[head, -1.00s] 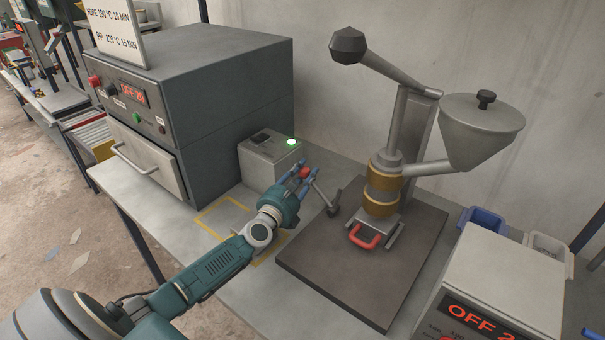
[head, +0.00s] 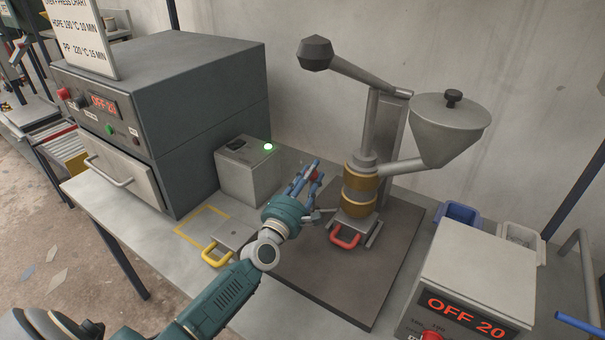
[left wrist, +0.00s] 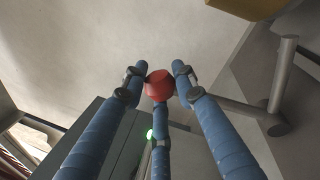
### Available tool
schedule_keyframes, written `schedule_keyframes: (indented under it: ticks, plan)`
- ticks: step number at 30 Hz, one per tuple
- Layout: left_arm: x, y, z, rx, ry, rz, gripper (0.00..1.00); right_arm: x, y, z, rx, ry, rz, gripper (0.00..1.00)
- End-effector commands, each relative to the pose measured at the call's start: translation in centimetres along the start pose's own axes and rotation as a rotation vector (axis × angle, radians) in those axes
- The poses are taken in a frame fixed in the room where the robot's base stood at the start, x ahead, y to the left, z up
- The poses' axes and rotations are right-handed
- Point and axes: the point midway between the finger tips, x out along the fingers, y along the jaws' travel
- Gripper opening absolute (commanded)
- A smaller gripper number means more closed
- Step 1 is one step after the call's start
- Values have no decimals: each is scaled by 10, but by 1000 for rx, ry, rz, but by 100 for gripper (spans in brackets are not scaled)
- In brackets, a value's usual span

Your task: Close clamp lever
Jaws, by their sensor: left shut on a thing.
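The clamp lever has a red knob (head: 317,175), and its grey pivot end (head: 318,214) shows low beside the press, partly hidden by my gripper. My left gripper (head: 310,171) has its blue fingers closed around the red knob. In the left wrist view the knob (left wrist: 160,85) sits between the three fingers of the gripper (left wrist: 160,74). The grey lever rod (left wrist: 243,108) runs right from behind a finger to its pivot. The injection press (head: 361,188) stands just right of the gripper, with a red-handled mould (head: 347,236) under its nozzle. My right gripper is not in view.
A grey box with a green light (head: 248,172) stands behind-left of the gripper, next to the oven (head: 165,110). A yellow-handled plate (head: 217,250) lies left of the base board (head: 375,270). A controller reading OFF 20 (head: 470,285) stands at front right.

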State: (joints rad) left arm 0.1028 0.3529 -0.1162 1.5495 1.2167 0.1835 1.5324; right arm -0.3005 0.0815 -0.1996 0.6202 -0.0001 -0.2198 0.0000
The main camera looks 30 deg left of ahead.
Motion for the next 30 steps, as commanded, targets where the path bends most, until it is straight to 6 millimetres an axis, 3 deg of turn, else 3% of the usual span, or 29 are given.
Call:
schedule_keyframes:
  ticks: [1, 6, 24, 25, 27, 30]
  plan:
    - [-4, -12, -2, 18, 3, -18, 0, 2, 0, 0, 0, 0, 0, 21]
    - [-5, -17, 3, 78, -8, -21, 0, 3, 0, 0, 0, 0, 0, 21]
    - [-5, -22, 5, 120, -15, -25, 0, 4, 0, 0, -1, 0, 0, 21]
    - [-5, -22, 5, 120, -15, -25, 32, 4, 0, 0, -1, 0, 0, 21]
    - [-5, -21, 5, 120, -14, -24, 46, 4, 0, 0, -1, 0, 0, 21]
    - [-4, -19, 6, 119, -16, -19, 47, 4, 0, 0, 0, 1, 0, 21]
